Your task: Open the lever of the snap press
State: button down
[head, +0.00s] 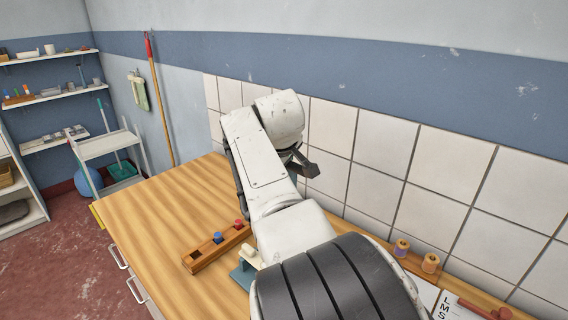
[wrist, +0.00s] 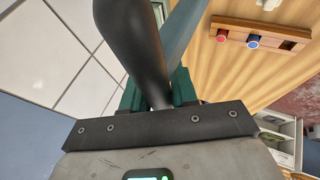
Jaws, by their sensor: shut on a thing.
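In the wrist view, the dark grey lever (wrist: 133,40) of the snap press runs from the top edge down between my gripper's green fingers. My gripper (wrist: 158,92) is shut on it. A blue-grey part (wrist: 182,32), likely the press frame, stands just right of the lever. In the head view my own arm covers most of the press, and the lever cannot be made out there. The dark body of my gripper (head: 306,166) shows past the arm, near the tiled wall.
A wooden block with red and blue pegs (head: 215,246) lies on the wooden worktop (head: 160,210). A teal-based item with a cream top (head: 245,272) is beside my arm. Thread spools (head: 430,262) stand at the right by the tiled wall (head: 380,150). The worktop's left part is clear.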

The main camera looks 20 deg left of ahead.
jog(key=shift+w+d+f, duration=0.1)
jog(key=shift+d+f, duration=0.05)
jog(key=shift+f, duration=0.2)
jog(key=c, duration=1)
grip_release()
jog(key=shift+o, duration=0.2)
jog(key=shift+r, duration=0.15)
jog(key=shift+s+a+r+p, duration=0.4)
jog(key=shift+a+r+p, duration=0.25)
jog(key=shift+r+p, duration=0.1)
jog(key=shift+s+d+r+p, duration=0.1)
jog(key=shift+s+r+p, duration=0.15)
jog(key=shift+p, duration=0.25)
jog(key=shift+s+d+r+p, duration=0.1)
jog(key=shift+d+r+p, duration=0.3)
jog(key=shift+d+p, duration=0.35)
jog(key=v, duration=0.7)
jog(key=shift+s+d+p, duration=0.15)
jog(key=shift+p, duration=0.2)
